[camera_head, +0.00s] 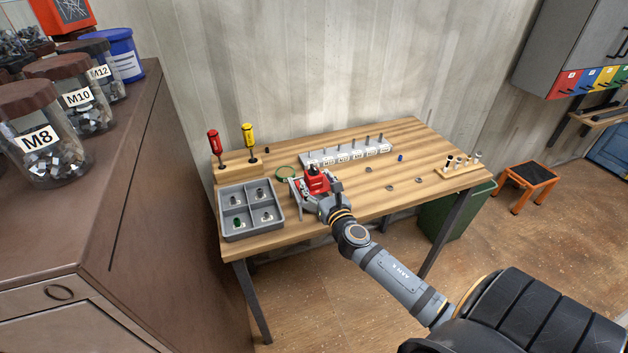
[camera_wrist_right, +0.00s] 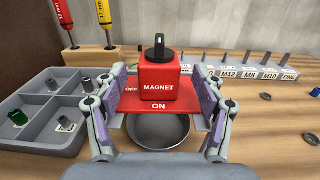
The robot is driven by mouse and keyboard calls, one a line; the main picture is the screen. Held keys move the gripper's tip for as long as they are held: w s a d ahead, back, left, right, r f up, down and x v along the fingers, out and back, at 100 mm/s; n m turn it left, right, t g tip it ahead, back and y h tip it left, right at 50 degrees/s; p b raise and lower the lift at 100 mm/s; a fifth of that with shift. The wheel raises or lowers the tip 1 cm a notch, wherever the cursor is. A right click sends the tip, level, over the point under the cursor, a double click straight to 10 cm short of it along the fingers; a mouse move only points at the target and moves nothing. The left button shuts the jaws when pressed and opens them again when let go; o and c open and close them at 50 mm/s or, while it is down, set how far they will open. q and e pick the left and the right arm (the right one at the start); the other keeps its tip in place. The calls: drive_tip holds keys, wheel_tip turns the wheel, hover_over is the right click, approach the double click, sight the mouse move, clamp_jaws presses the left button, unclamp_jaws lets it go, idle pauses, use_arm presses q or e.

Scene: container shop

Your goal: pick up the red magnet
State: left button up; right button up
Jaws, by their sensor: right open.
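The red magnet (camera_head: 317,184) is a block with a black knob on top, near the front middle of the wooden table. In the right wrist view the magnet (camera_wrist_right: 158,88) shows the words MAGNET, ON and OFF. My right gripper (camera_head: 313,192) is at the magnet, with one finger on each side of it. In the right wrist view the right gripper (camera_wrist_right: 158,98) is open around the red body. I cannot tell whether its pads touch the magnet. My left gripper is not in view.
A grey divided tray (camera_head: 251,232) with small parts stands left of the magnet. A grey labelled rack (camera_head: 345,153) with pegs is behind it. A round metal dish (camera_wrist_right: 158,132) shows below the magnet. Red (camera_head: 213,142) and yellow (camera_head: 248,134) screwdrivers stand at the back left.

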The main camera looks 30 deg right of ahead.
sight(316, 181)
drive_tip(key=x, duration=0.3)
drive_tip(key=shift+w+f, duration=0.1)
drive_tip(key=shift+w, duration=0.25)
drive_tip(key=shift+s, duration=0.15)
drive_tip(key=shift+c, duration=1)
clamp_jaws()
